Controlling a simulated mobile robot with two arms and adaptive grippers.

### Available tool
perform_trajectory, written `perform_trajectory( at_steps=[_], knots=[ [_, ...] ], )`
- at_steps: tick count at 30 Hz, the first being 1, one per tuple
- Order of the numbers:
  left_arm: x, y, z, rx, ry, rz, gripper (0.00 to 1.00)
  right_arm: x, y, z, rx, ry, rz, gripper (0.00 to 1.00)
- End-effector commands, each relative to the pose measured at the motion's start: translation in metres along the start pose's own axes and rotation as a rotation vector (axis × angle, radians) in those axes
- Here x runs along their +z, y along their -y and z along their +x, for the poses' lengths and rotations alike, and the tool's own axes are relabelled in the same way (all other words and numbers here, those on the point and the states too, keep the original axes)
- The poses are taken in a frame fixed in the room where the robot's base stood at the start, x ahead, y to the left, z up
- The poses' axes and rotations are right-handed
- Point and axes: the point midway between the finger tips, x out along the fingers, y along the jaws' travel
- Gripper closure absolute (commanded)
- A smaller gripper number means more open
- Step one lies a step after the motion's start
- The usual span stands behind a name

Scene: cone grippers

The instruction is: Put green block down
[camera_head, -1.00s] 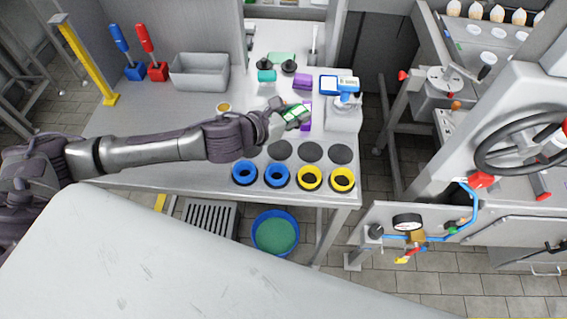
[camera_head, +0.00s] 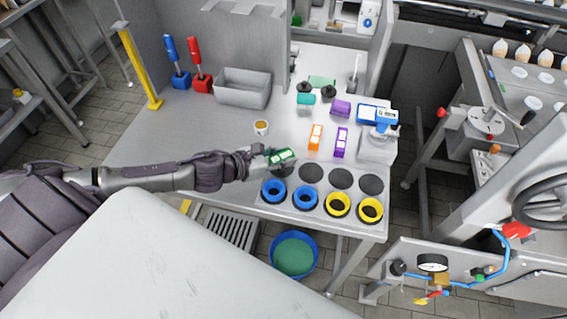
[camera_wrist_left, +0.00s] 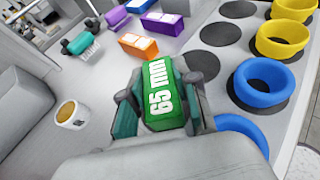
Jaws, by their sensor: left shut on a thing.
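The green block (camera_head: 283,156) is in my left gripper (camera_head: 266,158), above the table near the left end of the row of dark discs. In the left wrist view the green block (camera_wrist_left: 164,94) shows white "65 mm" lettering and sits between the two fingers of the left gripper (camera_wrist_left: 160,105), which are shut on it. Whether its underside touches the table cannot be told. My right gripper is in neither view.
An orange block (camera_head: 315,137) and a purple block (camera_head: 340,142) lie on the table (camera_head: 215,124) beyond the gripper. Blue rings (camera_head: 305,197) and yellow rings (camera_head: 338,206) line the front edge. A small cup (camera_head: 261,128) stands behind the gripper. Bare table lies to the left.

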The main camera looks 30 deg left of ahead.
Motion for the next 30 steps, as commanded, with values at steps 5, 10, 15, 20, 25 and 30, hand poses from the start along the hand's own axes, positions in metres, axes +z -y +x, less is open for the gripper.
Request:
perform_trajectory(
  at_steps=[5,10,15,20,25,30],
  knots=[
    [-0.024,0.001,0.01,0.002,-0.001,-0.005,1.0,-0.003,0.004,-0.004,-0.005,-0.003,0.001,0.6],
    [-0.029,0.001,0.012,0.0,0.0,-0.001,1.0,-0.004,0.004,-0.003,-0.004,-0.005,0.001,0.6],
    [-0.03,0.001,0.013,0.0,0.0,-0.001,1.0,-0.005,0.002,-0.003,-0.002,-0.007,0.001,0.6],
    [-0.032,0.001,0.013,0.0,-0.001,-0.002,0.61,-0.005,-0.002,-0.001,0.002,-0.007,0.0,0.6],
    [-0.032,0.001,0.013,0.0,-0.001,-0.002,0.59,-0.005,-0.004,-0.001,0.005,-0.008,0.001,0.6],
    [-0.03,0.001,0.012,0.0,-0.001,-0.001,0.59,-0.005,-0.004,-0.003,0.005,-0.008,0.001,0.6]
  ],
)
